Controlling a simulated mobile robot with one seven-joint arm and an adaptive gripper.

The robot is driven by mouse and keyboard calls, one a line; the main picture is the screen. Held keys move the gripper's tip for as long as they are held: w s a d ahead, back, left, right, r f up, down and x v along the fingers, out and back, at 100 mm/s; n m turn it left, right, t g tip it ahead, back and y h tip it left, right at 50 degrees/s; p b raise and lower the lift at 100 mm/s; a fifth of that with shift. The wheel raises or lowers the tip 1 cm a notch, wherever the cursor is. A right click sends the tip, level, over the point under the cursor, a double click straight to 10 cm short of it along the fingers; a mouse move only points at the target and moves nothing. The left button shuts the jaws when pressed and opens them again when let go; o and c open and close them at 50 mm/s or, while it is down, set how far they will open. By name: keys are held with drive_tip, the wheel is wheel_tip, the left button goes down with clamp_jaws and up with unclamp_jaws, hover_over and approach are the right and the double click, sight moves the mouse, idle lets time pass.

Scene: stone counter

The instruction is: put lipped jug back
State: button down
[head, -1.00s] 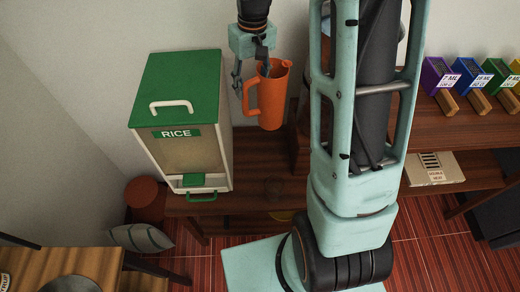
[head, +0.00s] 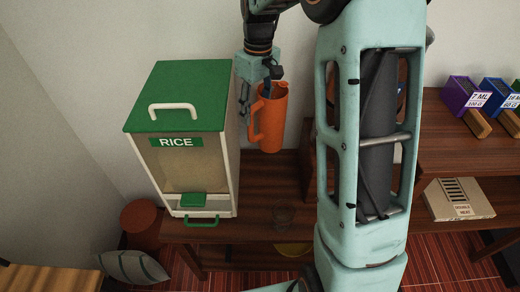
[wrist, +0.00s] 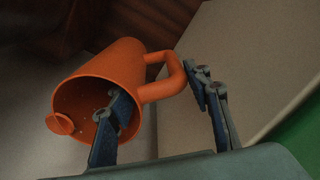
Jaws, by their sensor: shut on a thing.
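The orange lipped jug (head: 273,122) hangs from my gripper (head: 257,100) in the head view, roughly upright, between the rice bin and my column. It looks raised above the dark wooden table (head: 240,228). In the wrist view the jug (wrist: 130,62) shows its open mouth, lip and side handle. One finger of my gripper (wrist: 160,88) reaches inside the mouth and the other is outside by the handle. My gripper is shut on the jug's wall on the handle side. The inner fingertip is partly hidden.
A rice bin (head: 183,140) with a green lid stands close left of the jug. A faint clear round item (head: 284,215) is on the table below. Coloured boxes (head: 466,92) and a beige box (head: 458,200) are at the right. A reddish-brown round container (head: 140,217) is lower left.

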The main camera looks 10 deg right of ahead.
sight(257, 136)
wheel_tip(257, 136, down, 13)
drive_tip(key=shift+r+b, duration=0.1)
drive_tip(key=shift+b, duration=0.4)
drive_tip(key=c, duration=1)
unclamp_jaws()
drive_tip(key=shift+f, duration=0.2)
drive_tip(key=r, duration=0.6)
drive_tip(key=r+p, duration=0.1)
drive_tip(key=r, duration=0.5)
drive_tip(key=shift+w+d+r, duration=0.1)
drive_tip(key=shift+d+r, duration=0.05)
drive_tip(key=shift+d, duration=0.05)
